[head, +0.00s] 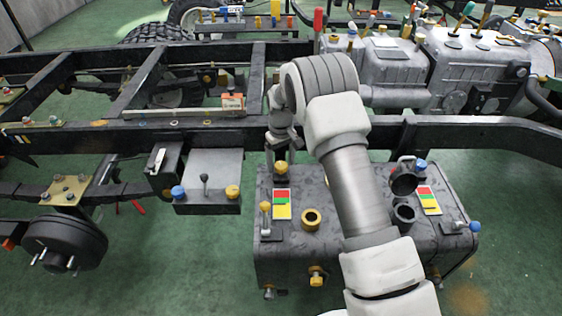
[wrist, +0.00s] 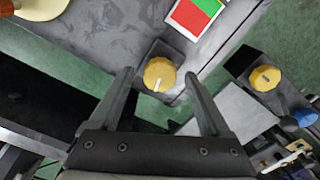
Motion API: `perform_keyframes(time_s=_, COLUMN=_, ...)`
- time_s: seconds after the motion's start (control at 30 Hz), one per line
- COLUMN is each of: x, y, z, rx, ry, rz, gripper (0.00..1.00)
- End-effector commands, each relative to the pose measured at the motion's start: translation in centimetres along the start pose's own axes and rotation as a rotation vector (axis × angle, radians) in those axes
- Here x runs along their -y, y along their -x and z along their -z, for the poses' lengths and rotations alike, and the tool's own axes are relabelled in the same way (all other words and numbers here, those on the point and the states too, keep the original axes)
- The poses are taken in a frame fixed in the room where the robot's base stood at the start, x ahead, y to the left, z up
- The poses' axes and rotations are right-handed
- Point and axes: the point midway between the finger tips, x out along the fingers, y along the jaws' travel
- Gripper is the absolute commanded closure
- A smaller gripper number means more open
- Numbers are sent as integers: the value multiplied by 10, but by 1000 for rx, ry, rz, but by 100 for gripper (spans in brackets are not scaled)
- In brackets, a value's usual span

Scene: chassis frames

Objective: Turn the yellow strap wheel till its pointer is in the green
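A yellow wheel (wrist: 160,72) with a white pointer sits on a dark square base at the edge of the dark tank (head: 330,255). It also shows in the head view (head: 281,168), partly covered by my gripper. The pointer lies toward the lower side of the wheel in the wrist view, away from the colour card. The red, green and yellow card (head: 282,204) lies beside the wheel; its red and green parts show in the wrist view (wrist: 197,14). My gripper (head: 281,157) is open above the wheel, fingertips on either side in the wrist view; I see no contact.
Another yellow knob (head: 232,191) and a blue knob (head: 178,192) stand on the box to the left. A yellow-tipped lever (head: 265,208) and brass ring (head: 311,219) are near the card. A frame rail (head: 200,137) runs behind the tank.

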Motion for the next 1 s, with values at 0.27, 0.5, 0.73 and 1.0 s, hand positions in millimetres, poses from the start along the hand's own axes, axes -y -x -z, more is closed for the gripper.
perform_keyframes(time_s=0.27, x=0, y=5, z=0, rx=-1, ry=0, rz=0, gripper=19)
perform_keyframes(time_s=0.5, x=-1, y=49, z=1, rx=-4, ry=-1, rz=-2, gripper=19)
perform_keyframes(time_s=0.73, x=0, y=107, z=0, rx=-3, ry=-1, rz=-1, gripper=19)
perform_keyframes(time_s=1.0, x=0, y=158, z=0, rx=-1, ry=1, rz=0, gripper=19)
